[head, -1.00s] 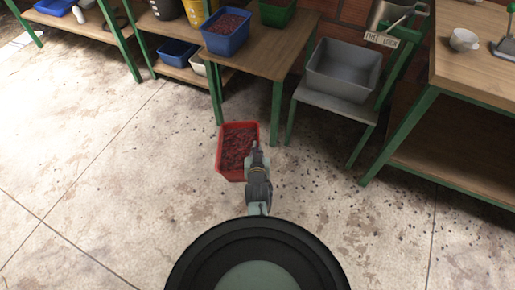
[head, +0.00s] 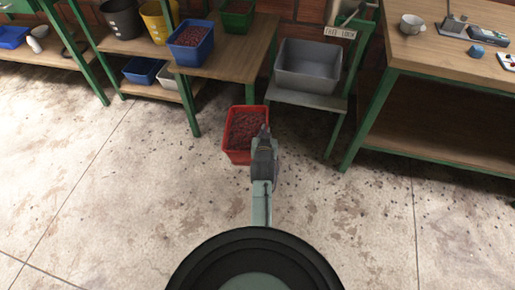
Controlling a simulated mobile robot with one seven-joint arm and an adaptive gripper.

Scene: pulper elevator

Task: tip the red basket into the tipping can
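The red basket (head: 229,140) is full of dark red cherries and is upright in the middle of the head view. My gripper (head: 264,131) is at its right rim, with the fingers against the rim, and looks shut on it. I cannot tell how far the basket is above the floor. A metal can (head: 344,14) in a green frame at the top edge, behind a "FREE LOCK" sign (head: 340,32), looks like the tipping can. Its upper part is cut off by the picture edge.
A grey tub (head: 308,80) stands on a low green-legged stand below the sign. A wooden table with a blue basket (head: 190,48) of cherries and a green basket (head: 237,20) is to its left. A workbench (head: 440,60) is at right. The near floor is clear.

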